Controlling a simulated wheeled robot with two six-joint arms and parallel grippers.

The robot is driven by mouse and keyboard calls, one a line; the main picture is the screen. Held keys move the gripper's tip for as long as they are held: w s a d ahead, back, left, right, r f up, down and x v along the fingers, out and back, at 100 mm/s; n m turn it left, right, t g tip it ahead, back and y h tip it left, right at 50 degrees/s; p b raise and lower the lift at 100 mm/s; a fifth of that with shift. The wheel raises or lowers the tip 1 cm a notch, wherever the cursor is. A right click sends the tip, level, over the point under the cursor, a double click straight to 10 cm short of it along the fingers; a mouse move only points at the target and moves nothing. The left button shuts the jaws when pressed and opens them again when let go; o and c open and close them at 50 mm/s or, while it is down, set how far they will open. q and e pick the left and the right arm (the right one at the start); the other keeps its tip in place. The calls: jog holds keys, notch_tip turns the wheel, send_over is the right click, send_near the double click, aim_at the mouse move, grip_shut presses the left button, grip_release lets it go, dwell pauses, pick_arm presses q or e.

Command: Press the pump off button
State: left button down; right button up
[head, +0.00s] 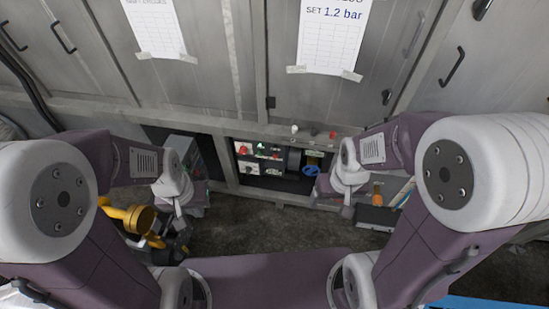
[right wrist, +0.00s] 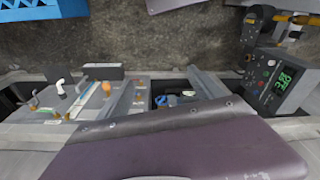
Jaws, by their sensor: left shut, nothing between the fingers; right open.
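A control panel (head: 272,158) sits in the low opening under the cabinets in the head view. It carries a red button (head: 243,150), a green one beside it, small labels and a blue round handle (head: 311,170). The labels are too small to read, so I cannot tell which button is pump off. My left gripper (head: 179,209) is shut and empty, left of and in front of the panel. My right gripper (head: 347,210) is open and empty, right of and in front of it. Neither touches the panel. The right wrist view shows the blue handle (right wrist: 161,100), partly hidden by my arm.
A grey box with green digits (right wrist: 283,80) stands near my left gripper. A yellow metal part (head: 138,219) lies on the left. A tray with an orange-topped item (head: 377,190) is on the right. Small knobs stand on the ledge (head: 315,141). The floor between my grippers is clear.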

grip_shut()
dwell(1.7)
